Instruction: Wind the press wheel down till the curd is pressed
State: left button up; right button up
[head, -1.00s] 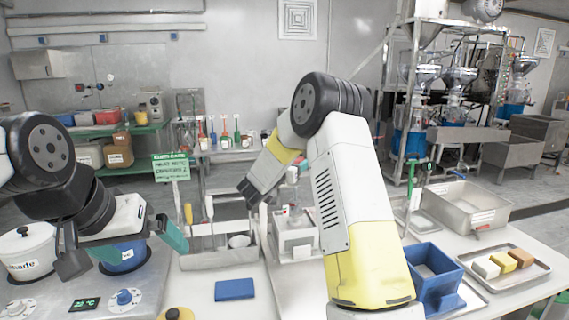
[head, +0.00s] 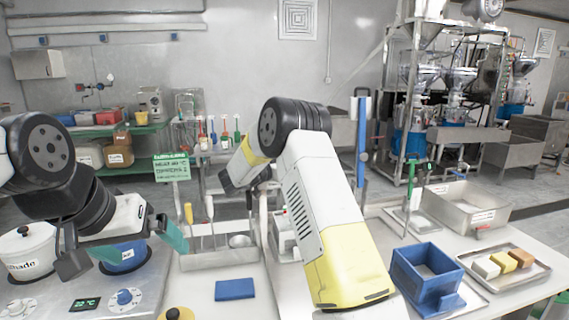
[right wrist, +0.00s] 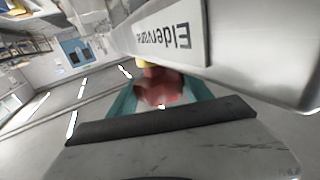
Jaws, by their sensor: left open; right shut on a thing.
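In the right wrist view a red lobed piece (right wrist: 165,88), which looks like the press wheel, sits between the teal fingers of my right gripper (right wrist: 160,97), shut on it. A steel bar labelled "Eldervane" (right wrist: 185,40) runs close by. In the head view, my right gripper's dark end (head: 236,178) is partly hidden behind my forearm, above the bench centre. A pale press-like machine (head: 282,238) stands behind that arm, mostly covered. I cannot see the curd. My left gripper (head: 122,250) is open and empty above the stove, by the blue pot (head: 126,262).
A blue open box (head: 405,272) and a tray (head: 511,281) with white, yellow and brown blocks are at the right. A steel basin (head: 490,213) is behind them. A white pot (head: 28,252) stands at the left. A blue slab (head: 234,289) lies front centre.

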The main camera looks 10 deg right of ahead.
jog(key=o, duration=1.4)
jog(key=shift+c, duration=0.2)
jog(key=v, duration=0.7)
jog(key=shift+s+a, duration=0.2)
jog(key=shift+a, duration=0.15)
